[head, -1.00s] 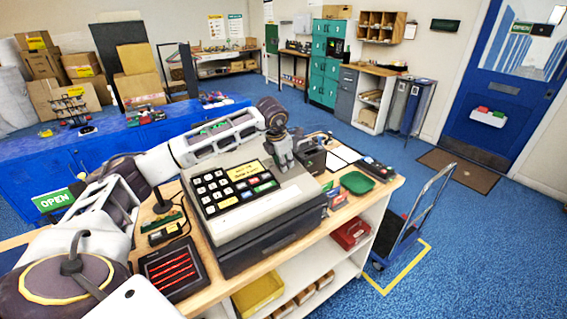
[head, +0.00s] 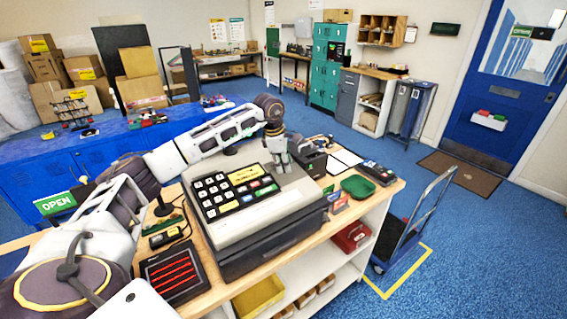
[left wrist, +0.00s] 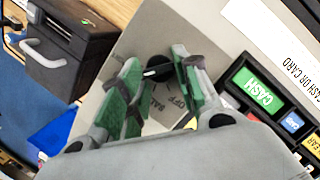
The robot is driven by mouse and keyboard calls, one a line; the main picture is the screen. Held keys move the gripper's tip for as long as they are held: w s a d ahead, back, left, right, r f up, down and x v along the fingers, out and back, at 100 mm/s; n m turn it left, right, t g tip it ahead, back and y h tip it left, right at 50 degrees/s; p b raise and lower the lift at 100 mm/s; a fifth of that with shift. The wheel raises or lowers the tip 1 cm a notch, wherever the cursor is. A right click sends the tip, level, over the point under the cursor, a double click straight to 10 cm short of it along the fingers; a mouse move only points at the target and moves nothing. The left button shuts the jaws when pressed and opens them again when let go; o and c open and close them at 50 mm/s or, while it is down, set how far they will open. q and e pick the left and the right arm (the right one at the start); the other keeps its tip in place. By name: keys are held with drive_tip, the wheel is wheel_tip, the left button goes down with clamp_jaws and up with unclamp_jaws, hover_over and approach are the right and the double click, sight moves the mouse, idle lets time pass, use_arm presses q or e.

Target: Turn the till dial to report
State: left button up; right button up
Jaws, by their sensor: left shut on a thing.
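The till (head: 262,218) is a grey and white cash register on the wooden counter, with a black keypad (head: 235,190) on its sloping top. My left gripper (head: 276,166) points down at the till's top, behind the keypad. In the left wrist view, its green-padded fingers (left wrist: 155,72) close on the black till dial (left wrist: 158,68), one on each side. A pale pointer mark shows on the dial. The word OFF and part of another label show on the plate below it; the fingers hide other labels. My right gripper is not in view.
A dark box with a handle (left wrist: 62,52) stands beside the till, and a green tray (head: 357,186) lies to its right. A card reader (head: 376,171) sits at the counter's right end. A black tray with red bars (head: 172,272) lies at front left.

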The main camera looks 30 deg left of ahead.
use_arm(q)
drive_tip(key=shift+w+a+r+m+g+p, duration=0.15)
drive_tip(key=shift+m+g+p, duration=0.1)
drive_tip(key=shift+m, duration=0.8)
drive_tip(key=shift+w+d+m+g+p, duration=0.1)
drive_tip(key=shift+m+g+p, duration=0.15)
drive_tip(key=shift+m, duration=0.8)
drive_tip(key=shift+h, duration=0.3)
drive_tip(key=o, duration=1)
drive_tip(key=shift+s+a+r, duration=0.25)
drive_tip(key=shift+r, duration=1.7)
drive_tip(key=shift+s+a+r, duration=0.2)
drive_tip(key=shift+s+r, duration=0.05)
drive_tip(key=shift+r, duration=1.7)
drive_tip(key=shift+s+a+r, duration=0.25)
drive_tip(key=shift+r, duration=1.7)
